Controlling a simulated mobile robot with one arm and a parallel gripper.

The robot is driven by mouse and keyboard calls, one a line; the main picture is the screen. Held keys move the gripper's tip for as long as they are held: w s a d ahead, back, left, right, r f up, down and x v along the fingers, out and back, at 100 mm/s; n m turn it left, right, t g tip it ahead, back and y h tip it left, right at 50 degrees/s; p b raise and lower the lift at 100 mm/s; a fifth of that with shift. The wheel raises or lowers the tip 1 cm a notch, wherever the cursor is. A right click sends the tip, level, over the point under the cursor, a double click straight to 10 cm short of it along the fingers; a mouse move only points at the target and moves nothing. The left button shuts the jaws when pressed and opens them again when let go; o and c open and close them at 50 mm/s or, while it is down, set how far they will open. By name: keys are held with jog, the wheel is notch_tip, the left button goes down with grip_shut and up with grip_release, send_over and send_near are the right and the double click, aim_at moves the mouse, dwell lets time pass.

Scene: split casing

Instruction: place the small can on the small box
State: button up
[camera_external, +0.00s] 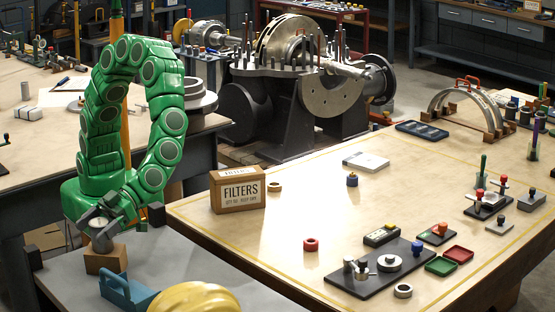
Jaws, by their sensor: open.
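A small silver can (101,241) appears to stand upright on top of the small brown box (105,261) at the lower left. The box sits on the grey surface. My gripper (100,224) is open at the can's upper part, with its dark fingers close around or beside it. Whether the fingers touch the can cannot be made out at this size. My gripper partly hides the can's top.
A blue metal holder (127,293) and a yellow hard hat (194,299) lie close in front of the box. A FILTERS carton (237,191) stands on the wooden table (235,231) to the right.

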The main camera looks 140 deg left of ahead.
jog(key=v, duration=1.2)
dwell(0.3)
